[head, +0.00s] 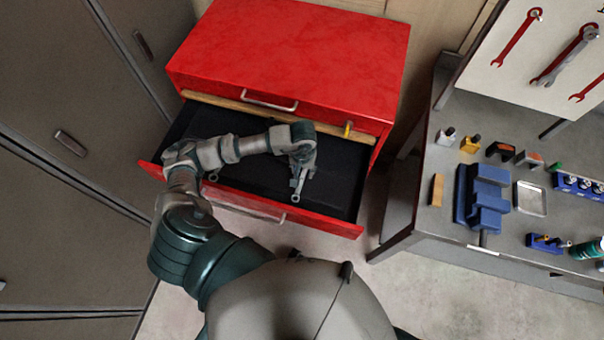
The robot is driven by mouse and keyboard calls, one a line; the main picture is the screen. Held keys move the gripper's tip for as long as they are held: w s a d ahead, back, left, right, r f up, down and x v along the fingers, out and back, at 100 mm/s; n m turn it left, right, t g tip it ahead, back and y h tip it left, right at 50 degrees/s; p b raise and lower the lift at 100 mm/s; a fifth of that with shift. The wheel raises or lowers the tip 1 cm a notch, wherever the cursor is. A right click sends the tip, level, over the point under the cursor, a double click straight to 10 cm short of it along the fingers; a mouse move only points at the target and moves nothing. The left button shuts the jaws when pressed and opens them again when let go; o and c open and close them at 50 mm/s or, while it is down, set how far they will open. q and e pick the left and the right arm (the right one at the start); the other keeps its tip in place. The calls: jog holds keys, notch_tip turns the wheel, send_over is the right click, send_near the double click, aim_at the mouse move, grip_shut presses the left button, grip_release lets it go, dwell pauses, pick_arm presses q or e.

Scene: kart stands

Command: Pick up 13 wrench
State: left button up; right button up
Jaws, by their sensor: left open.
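A grey wrench (298,186) lies in the open, black-lined drawer (335,193) of the red cabinet, its ring end toward the drawer front. Its upper part is hidden by my left gripper (302,165), which is open right over it. I cannot tell whether the fingers touch the wrench, and no size mark on it is readable. A small metal end of another tool (213,177) shows beside my left forearm, mostly hidden. My right gripper is not in view.
The red cabinet (300,50) stands behind the drawer. The drawer's red front (325,225) forms a raised edge. A grey workbench (440,215) at the right holds a blue vise (482,195) and small tools. Red wrenches (517,38) hang on a white board. Grey lockers stand left.

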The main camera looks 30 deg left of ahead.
pick_arm(q)
jog(key=shift+d+f, duration=0.1)
jog(key=shift+d, duration=0.3)
jog(key=shift+a, duration=0.15)
jog(key=shift+a, duration=0.1)
jog(key=shift+c, duration=0.9)
jog(key=shift+a, duration=0.1)
grip_shut()
